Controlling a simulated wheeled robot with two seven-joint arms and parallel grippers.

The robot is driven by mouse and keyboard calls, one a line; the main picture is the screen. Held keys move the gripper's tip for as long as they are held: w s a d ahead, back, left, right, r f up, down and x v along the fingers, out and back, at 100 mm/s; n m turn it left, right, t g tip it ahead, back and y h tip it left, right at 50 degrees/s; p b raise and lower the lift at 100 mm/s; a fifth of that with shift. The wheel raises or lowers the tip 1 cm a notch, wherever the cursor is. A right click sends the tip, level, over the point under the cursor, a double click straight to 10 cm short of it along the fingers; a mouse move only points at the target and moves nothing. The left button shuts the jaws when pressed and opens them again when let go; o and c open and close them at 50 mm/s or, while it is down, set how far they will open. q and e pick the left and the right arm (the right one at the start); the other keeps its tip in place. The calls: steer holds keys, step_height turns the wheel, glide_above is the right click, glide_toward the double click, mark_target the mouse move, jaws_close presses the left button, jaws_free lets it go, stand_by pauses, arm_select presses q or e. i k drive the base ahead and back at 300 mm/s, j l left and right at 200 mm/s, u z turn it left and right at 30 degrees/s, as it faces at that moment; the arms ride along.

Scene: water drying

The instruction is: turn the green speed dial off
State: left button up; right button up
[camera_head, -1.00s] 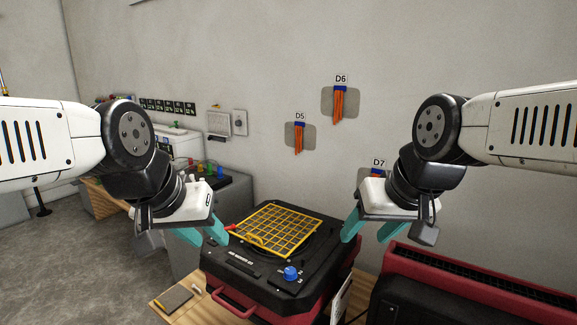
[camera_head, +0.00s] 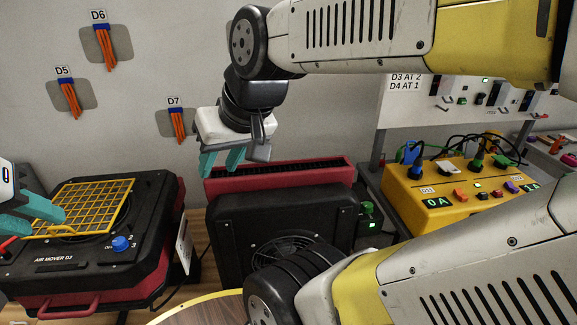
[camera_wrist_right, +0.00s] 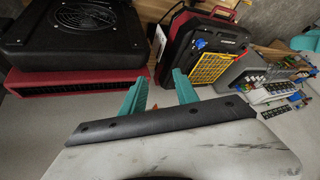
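The green speed dial (camera_head: 367,207) is a small green knob on a box at the right side of the black and red machine (camera_head: 285,208). A small lit green display (camera_head: 373,226) sits just below it. My right gripper (camera_head: 220,166) is above the machine's left rear part, up and left of the dial and apart from it. Its teal fingers are spread and empty, as the right wrist view (camera_wrist_right: 160,92) also shows. I do not see the dial in that view. My left gripper (camera_head: 38,214) is at the left edge, with parted teal fingers over the air mover.
The air mover (camera_head: 150,215) with a yellow grid and blue knob (camera_head: 120,243) stands left. A yellow power box (camera_head: 415,206) with cables stands right of the dial. My forearm crosses the lower right. A round wooden tabletop edge (camera_head: 195,308) shows in front.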

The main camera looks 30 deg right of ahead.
mark_target(367, 207)
steer(key=z, duration=1.25)
